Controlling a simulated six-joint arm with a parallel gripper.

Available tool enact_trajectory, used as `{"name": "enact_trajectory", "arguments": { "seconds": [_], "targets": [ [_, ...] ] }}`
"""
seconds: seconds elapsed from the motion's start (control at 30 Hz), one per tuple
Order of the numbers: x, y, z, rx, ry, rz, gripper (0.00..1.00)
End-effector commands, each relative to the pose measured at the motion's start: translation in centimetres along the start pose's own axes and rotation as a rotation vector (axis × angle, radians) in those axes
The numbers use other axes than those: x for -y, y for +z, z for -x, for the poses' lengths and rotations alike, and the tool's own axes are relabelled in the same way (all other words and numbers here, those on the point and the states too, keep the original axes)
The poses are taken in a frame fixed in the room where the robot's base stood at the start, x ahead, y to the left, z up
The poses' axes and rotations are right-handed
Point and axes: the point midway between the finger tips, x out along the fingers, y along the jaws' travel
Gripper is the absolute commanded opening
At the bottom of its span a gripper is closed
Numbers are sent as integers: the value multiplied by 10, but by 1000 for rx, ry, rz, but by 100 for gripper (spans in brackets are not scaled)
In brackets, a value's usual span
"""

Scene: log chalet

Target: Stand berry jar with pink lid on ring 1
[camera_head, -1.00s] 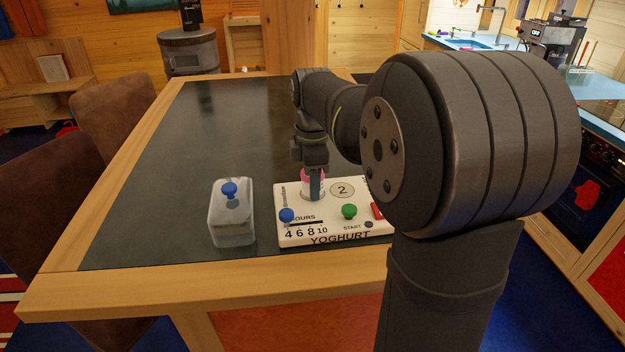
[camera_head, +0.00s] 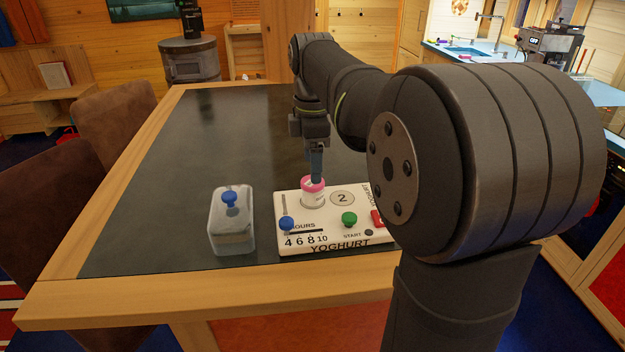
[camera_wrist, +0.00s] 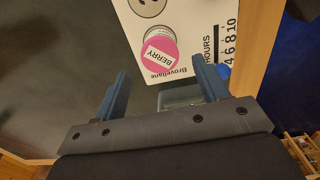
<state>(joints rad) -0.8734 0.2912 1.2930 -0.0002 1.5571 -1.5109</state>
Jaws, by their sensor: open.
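The berry jar with the pink lid (camera_head: 313,192) stands upright on the white yoghurt maker (camera_head: 290,245), at the spot left of the ring marked 2 (camera_head: 342,198). The jar covers that spot, so its number is hidden. In the wrist view the pink lid (camera_wrist: 160,52) reads BERRY and lies beyond the fingertips. My gripper (camera_head: 316,165) is above the jar in the head view. In the wrist view my gripper (camera_wrist: 160,80) has its two blue fingers wide apart with nothing between them.
A clear container with a blue knob (camera_head: 231,222) stands left of the yoghurt maker. The maker has a blue slider (camera_head: 287,223), a green knob (camera_head: 349,219) and a red part (camera_head: 378,218). The dark table top (camera_head: 180,190) is clear behind and left.

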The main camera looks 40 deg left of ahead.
Motion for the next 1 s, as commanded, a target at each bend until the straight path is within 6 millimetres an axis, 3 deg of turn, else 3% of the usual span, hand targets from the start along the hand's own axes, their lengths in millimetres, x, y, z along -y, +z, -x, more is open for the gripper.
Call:
{"name": "enact_trajectory", "arguments": {
  "seconds": [0.2, 0.4, 0.77, 1.0],
  "targets": [
    [-1, 0, 35, 0, 1, 0, 67],
    [0, 0, 46, 0, -1, 0, 67],
    [0, 0, 43, 0, -1, 0, 67],
    [0, 0, 13, 0, -4, 0, 67]
  ]
}}
